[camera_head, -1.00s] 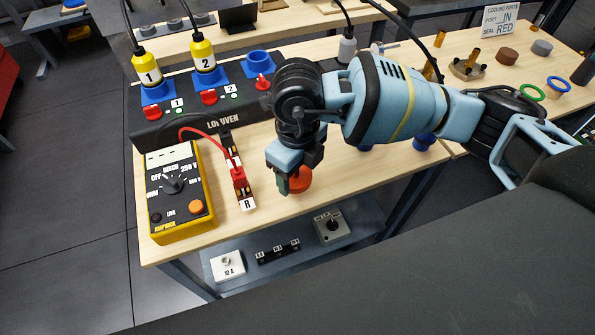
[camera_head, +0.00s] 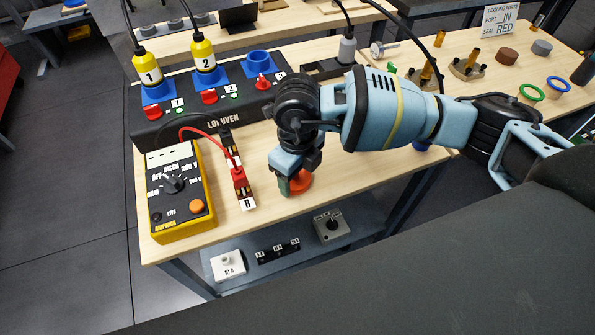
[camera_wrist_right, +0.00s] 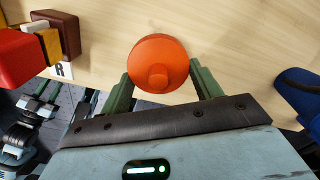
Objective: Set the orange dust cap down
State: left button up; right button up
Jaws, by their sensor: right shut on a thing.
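The orange dust cap (camera_head: 301,184) is a round disc with a small knob, low over the wooden bench near its front edge. It also shows in the right wrist view (camera_wrist_right: 158,64), between the green fingers. My right gripper (camera_head: 291,186) is shut on the cap and points down at the bench. In the right wrist view its fingertips (camera_wrist_right: 160,80) are at the cap's two sides. I cannot tell whether the cap touches the wood. My left gripper is not in view.
The yellow tester (camera_head: 180,190) and the red plug on the strip marked R (camera_head: 240,180) lie left of the cap. The oven panel (camera_head: 190,115) with yellow plugs is behind. A blue object (camera_wrist_right: 300,92) lies to the right in the wrist view. The bench's front edge is close.

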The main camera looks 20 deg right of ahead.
jog(key=o, duration=1)
jog(key=shift+f, duration=0.1)
jog(key=shift+c, duration=0.2)
notch_tip(320, 180, up, 12)
